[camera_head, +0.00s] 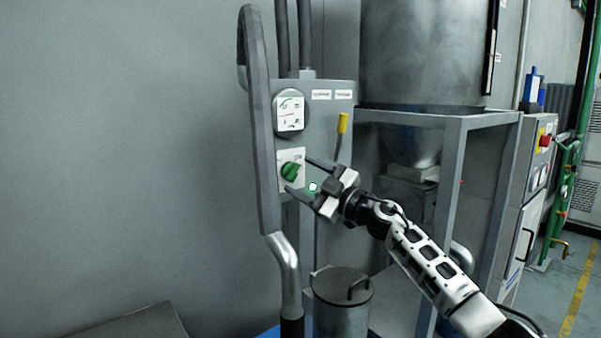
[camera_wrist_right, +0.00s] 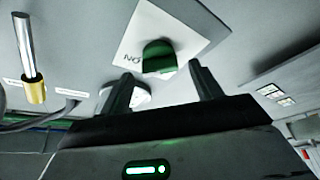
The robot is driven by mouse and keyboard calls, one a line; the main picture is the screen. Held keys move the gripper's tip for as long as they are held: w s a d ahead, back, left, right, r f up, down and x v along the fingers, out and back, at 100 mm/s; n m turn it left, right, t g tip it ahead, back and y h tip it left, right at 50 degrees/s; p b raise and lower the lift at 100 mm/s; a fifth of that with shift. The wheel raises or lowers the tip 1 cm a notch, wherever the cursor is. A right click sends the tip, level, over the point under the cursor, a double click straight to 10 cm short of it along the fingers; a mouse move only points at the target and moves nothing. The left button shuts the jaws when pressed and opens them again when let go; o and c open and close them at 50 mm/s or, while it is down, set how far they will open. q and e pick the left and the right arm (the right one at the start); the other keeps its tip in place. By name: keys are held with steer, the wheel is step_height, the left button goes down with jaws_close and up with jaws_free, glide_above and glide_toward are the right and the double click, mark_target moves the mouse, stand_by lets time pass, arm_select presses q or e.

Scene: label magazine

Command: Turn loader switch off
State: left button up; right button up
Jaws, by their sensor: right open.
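The loader switch is a green rotary knob (camera_head: 291,170) on a white plate (camera_head: 284,158), on the front of a grey control box (camera_head: 318,130). My right gripper (camera_head: 298,175) is open in front of the switch, its two fingers pointing at it, one above and one below the knob. In the right wrist view the green knob (camera_wrist_right: 158,57) shows just beyond and between the fingertips of the right gripper (camera_wrist_right: 160,78). The letters "NO" or "ON", seen upside down, are printed beside it on the plate. I cannot tell whether a finger touches the knob. My left gripper is out of view.
A yellow-tipped lever (camera_head: 343,124) stands right of the switch on the box. A thick grey vertical pipe (camera_head: 261,130) runs close at its left. A round dial plate (camera_head: 291,111) sits above. A metal canister (camera_head: 340,300) stands below, and a frame with a hopper (camera_head: 410,140) is at the right.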

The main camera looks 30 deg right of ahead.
steer(key=shift+x, duration=0.8)
steer(key=c, duration=1)
